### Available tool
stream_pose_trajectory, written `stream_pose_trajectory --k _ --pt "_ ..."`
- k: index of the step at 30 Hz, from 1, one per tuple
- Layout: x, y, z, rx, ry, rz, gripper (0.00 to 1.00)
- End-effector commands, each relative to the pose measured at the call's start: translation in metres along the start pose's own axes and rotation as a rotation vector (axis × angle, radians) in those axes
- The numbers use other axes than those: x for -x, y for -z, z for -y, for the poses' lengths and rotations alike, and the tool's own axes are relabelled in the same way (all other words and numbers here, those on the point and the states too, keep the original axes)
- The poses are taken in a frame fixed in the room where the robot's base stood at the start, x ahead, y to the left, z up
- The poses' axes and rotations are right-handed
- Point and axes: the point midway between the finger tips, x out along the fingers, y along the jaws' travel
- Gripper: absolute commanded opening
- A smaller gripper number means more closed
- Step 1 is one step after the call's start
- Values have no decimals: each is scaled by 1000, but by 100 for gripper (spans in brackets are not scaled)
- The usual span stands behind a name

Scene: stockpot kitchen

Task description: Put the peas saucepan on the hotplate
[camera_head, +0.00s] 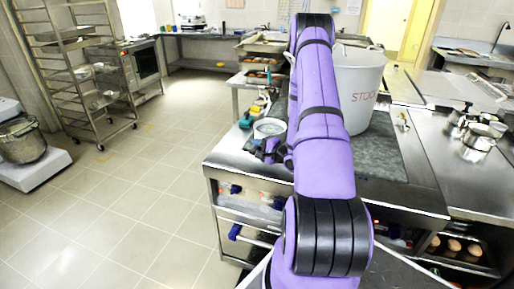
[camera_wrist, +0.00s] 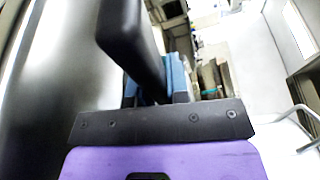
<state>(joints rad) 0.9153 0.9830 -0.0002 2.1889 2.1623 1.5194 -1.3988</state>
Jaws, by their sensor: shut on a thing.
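A small pale saucepan (camera_head: 269,127) is at the left end of the steel counter; I cannot make out peas in it. My gripper (camera_head: 270,149) is at its near side, partly hidden by my arm. In the wrist view, my gripper (camera_wrist: 158,84) is shut on a dark bar (camera_wrist: 130,38), which looks like the saucepan's handle. I cannot tell whether the pan rests on the counter or is lifted. A dark mottled slab (camera_head: 386,158) on the counter looks like the hotplate; my arm covers part of it.
A large pale stockpot marked STOCK (camera_head: 361,88) stands on the back of the dark slab. Small metal pots (camera_head: 480,137) stand on the right counter. Green and yellow items (camera_head: 252,112) lie behind the saucepan.

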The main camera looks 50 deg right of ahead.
Motion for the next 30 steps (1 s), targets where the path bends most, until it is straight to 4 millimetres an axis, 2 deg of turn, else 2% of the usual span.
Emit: stream_pose_trajectory --k 3,14,15,17,18,27,30 --pt "-1 1 -6 3 3 2 0" --pt "-1 2 -9 4 3 2 0" --pt "-1 2 -9 1 1 1 25" --pt "-1 2 -9 1 1 1 39" --pt "-1 2 -9 1 1 1 41" --pt "-1 1 -7 1 1 1 41" --pt "7 2 -7 0 -1 -1 41"
